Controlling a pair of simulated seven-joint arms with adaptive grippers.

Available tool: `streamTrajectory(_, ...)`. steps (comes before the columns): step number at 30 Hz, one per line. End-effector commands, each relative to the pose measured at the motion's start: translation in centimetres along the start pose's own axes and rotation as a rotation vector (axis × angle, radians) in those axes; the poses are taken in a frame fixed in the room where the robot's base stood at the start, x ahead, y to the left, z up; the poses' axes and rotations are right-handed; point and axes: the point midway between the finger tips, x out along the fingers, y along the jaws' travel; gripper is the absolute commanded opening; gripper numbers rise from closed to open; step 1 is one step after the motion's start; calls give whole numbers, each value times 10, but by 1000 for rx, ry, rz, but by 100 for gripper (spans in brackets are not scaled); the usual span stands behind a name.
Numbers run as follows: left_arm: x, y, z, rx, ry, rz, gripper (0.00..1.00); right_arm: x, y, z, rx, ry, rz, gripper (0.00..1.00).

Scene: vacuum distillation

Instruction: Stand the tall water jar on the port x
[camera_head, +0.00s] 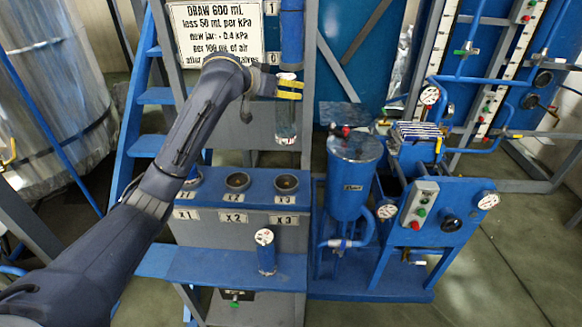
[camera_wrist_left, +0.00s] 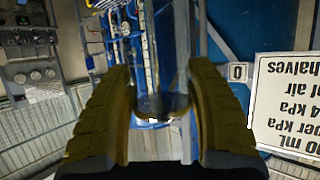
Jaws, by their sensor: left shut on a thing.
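My left gripper (camera_head: 289,88) comes in from the left, its yellow fingers shut on the upper part of a tall clear jar (camera_head: 285,122). The jar hangs upright in the air, above and behind port X3 (camera_head: 286,183). In the left wrist view the yellow fingers flank the jar's round end (camera_wrist_left: 162,106). Ports X2 (camera_head: 237,181) and X1 (camera_head: 191,178) sit left of X3 on the blue bench top. X2 and X3 look like empty dark round sockets. The arm partly covers the area by X1. My right gripper is not in view.
A blue tank (camera_head: 352,178) stands right of the bench, beside a valve and gauge rig (camera_head: 445,215). A sign (camera_head: 217,33) hangs behind the arm.

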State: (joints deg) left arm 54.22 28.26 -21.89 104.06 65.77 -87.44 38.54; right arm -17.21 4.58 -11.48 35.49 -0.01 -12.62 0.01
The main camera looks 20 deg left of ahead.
Motion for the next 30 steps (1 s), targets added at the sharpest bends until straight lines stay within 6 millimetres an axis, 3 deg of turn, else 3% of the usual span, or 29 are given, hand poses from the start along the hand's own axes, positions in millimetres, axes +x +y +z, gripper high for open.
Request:
streamTrajectory(16, 44, 0, 109, -5, -3, -3, 9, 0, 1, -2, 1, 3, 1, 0)
streamTrajectory(21, 52, -1, 127, -3, 0, -4, 9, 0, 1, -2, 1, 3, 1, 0)
streamTrajectory(30, 57, -1, 138, -2, 0, -4, 9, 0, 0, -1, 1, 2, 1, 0)
